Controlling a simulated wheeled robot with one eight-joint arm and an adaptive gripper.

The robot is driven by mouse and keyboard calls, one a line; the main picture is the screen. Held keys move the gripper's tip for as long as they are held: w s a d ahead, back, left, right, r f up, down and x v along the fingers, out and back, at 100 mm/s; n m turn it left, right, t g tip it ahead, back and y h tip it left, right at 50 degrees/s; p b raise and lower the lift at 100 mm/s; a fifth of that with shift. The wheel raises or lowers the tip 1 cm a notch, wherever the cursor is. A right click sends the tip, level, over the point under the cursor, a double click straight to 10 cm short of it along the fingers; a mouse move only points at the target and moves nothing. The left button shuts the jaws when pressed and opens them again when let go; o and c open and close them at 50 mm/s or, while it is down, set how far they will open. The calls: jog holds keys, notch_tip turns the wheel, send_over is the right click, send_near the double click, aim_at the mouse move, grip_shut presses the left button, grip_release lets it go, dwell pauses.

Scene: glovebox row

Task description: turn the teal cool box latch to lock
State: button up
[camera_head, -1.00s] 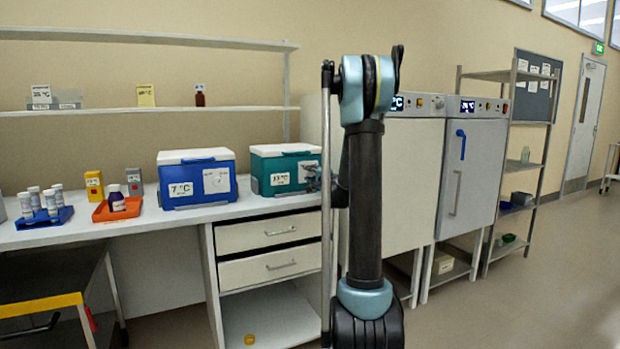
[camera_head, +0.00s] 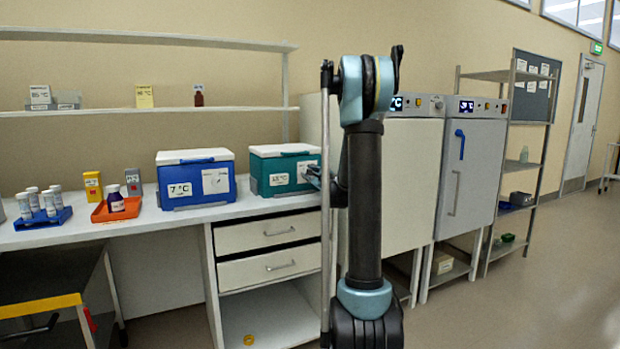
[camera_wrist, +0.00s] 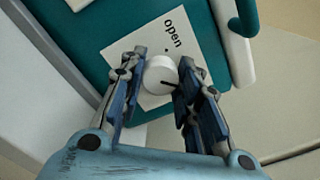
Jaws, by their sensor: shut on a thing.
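The teal cool box (camera_head: 262,172) with a white lid stands at the right end of the bench in the head view, and its teal front fills much of the wrist view (camera_wrist: 66,22). A white card (camera_wrist: 128,40) on that front reads "open" beside a small dot. On the card sits the round white latch knob (camera_wrist: 160,76) with a dark pointer line. My gripper (camera_wrist: 162,86) is shut on the knob, one finger on each side. In the head view my gripper (camera_head: 314,178) is at the box's front, partly hidden by my arm.
A blue cool box (camera_head: 198,195) marked 7 °C stands left of the teal one. Further left are an orange tray (camera_head: 100,214) and a blue vial rack (camera_head: 42,220). Drawers (camera_head: 268,233) lie below the bench, and a white cabinet (camera_head: 412,190) stands close on the right.

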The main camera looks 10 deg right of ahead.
jog(key=shift+a+m, duration=0.1)
jog(key=shift+m, duration=0.4)
jog(key=o, duration=1.1)
jog(key=shift+f, duration=0.1)
jog(key=shift+s+d, duration=0.25)
jog(key=shift+s, duration=0.3)
jog(key=v, duration=1)
jog(key=shift+s+d, duration=0.1)
jog(key=shift+s, duration=0.25)
